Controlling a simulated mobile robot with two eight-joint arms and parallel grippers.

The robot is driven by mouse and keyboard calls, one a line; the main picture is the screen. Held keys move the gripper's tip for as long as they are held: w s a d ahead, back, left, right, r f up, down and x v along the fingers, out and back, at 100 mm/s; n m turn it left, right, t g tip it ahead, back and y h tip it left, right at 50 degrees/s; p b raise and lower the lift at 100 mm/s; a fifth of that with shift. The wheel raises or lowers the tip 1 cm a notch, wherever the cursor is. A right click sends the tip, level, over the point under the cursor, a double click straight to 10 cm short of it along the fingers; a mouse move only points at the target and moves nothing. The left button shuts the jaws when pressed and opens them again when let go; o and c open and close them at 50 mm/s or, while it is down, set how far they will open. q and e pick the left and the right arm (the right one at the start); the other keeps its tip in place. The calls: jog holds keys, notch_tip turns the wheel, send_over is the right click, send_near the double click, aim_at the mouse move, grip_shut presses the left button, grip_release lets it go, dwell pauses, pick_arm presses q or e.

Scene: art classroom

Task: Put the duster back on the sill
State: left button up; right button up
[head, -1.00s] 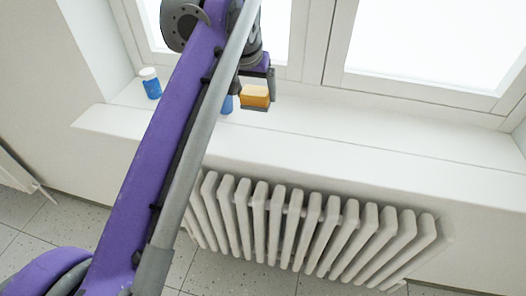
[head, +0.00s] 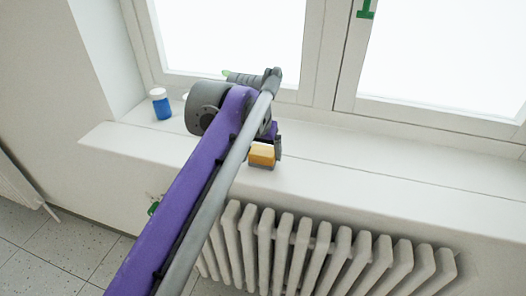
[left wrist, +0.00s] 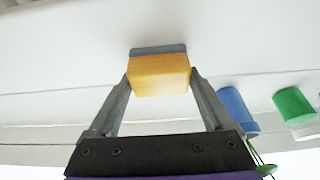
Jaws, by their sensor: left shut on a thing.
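The duster (head: 261,157) has a yellow-orange body and a grey-blue pad. My left gripper (head: 273,149) is shut on it, over the front part of the white window sill (head: 360,180). In the left wrist view the two fingers (left wrist: 160,80) grip the sides of the duster (left wrist: 160,76), with the grey pad at its far edge. Whether the pad touches the sill or is just above it, I cannot tell. My left arm hides part of the sill behind it. My right gripper is not in view.
A blue jar with a white lid (head: 160,104) stands at the sill's left end. The left wrist view shows a blue jar (left wrist: 238,110) and a green jar (left wrist: 294,106) near the gripper. The sill right of the duster is clear. A white radiator (head: 320,250) stands below.

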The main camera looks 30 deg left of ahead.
pick_arm(q)
jog(key=shift+f, duration=0.1)
jog(key=o, duration=1)
jog(key=shift+c, duration=0.2)
jog(key=p+v, duration=0.3)
jog(key=v, duration=0.9)
jog(key=shift+m, duration=0.6)
jog(key=s+d+f, duration=0.1)
jog(key=f, duration=0.3)
jog(key=s+d+f, duration=0.2)
jog(key=f, duration=0.1)
jog(key=s+d+f, duration=0.1)
jog(key=s+f, duration=0.1)
jog(key=f, duration=0.2)
jog(key=shift+s+d+f, duration=0.1)
jog(key=shift+d+f, duration=0.15)
jog(key=shift+f, duration=0.1)
jog(key=s+d+f, duration=0.2)
jog(key=s+f, duration=0.4)
jog(key=f, duration=0.3)
jog(key=s+d+f+m+h, duration=0.1)
jog(key=s+d+f, duration=0.1)
jog(key=s+f, duration=0.5)
notch_tip(320, 180, down, 3)
jog(key=shift+s+d+r+m, duration=0.1)
jog(key=shift+s+d+m, duration=0.2)
jog(key=shift+d, duration=0.1)
